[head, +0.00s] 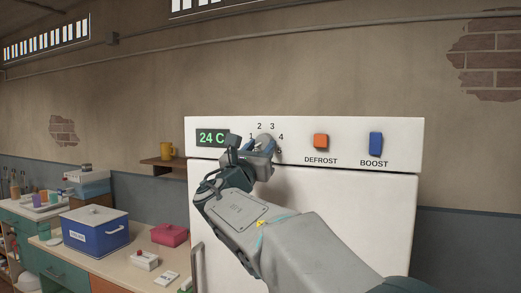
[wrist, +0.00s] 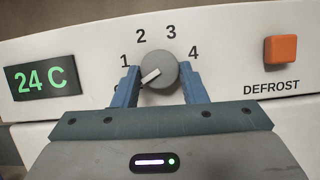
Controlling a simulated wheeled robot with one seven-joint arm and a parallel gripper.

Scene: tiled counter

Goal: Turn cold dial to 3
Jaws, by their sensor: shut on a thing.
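The cold dial (wrist: 165,66) is a round grey knob on the white front panel, with the numbers 1 to 4 around it. Its white pointer aims to the lower left, below the 1, towards a mark mostly hidden by a finger. My gripper (wrist: 159,74) is shut on the dial, with one blue finger on its left and one on its right. In the head view, my gripper (head: 259,148) covers much of the dial (head: 266,140). The green display (wrist: 42,78) reads 24 C.
To the right of the dial are an orange DEFROST button (head: 321,141) and a blue BOOST switch (head: 375,144). The white appliance (head: 350,220) fills the front.

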